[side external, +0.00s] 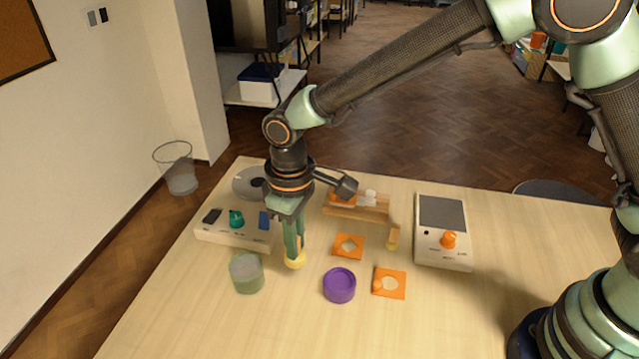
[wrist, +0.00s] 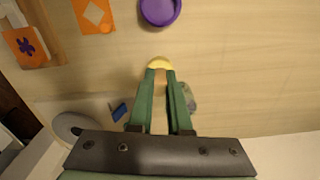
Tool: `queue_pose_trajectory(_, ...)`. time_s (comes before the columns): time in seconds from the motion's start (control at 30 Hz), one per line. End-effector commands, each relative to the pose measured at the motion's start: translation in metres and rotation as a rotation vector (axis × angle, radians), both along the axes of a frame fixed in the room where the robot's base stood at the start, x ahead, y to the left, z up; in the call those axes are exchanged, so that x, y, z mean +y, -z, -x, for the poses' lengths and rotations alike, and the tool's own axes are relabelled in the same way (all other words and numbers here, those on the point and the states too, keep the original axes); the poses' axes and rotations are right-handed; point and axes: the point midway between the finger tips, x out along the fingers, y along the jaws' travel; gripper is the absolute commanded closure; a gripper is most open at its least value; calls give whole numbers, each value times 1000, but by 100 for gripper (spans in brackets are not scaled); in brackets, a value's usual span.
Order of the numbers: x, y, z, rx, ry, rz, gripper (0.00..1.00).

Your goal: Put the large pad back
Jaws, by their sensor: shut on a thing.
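My gripper (side external: 293,250) points down over the table and is shut on a pad with a round yellow face (side external: 295,263). In the wrist view the pad's yellow end (wrist: 160,63) shows just beyond the fingertips, with a pale handle between the green fingers. I cannot tell whether the pad touches the table. Another yellow-ended pad (side external: 392,242) with a wooden handle is at the right end of the wooden rack (side external: 340,211); whether it hangs or stands is unclear. The rack also holds orange and white pieces.
A greenish jar (side external: 247,275) stands just left of my gripper, a purple round dish (side external: 339,286) to the right. Two orange stencils (side external: 348,246) (side external: 389,282) lie flat. A control box with a wheel (side external: 235,235) is behind left, a boxy device (side external: 443,230) at right. The front table is clear.

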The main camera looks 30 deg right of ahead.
Motion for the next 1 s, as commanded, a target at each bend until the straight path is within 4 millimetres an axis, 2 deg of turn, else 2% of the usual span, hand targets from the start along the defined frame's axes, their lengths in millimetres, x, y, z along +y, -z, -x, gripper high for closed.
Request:
queue_pose_trajectory(0.23, 0, 21, 0, 2, 0, 1, 100)
queue_pose_trajectory(0.4, 0, 46, 0, 2, 0, 2, 100)
queue_pose_trajectory(0.5, 0, 54, 0, 1, 0, 1, 100)
queue_pose_trajectory(0.9, 0, 58, 0, 0, 0, 0, 100)
queue_pose_trajectory(0.93, 0, 59, 0, 0, 0, 0, 80)
queue_pose_trajectory(1.0, 0, 58, 0, 0, 0, 0, 54)
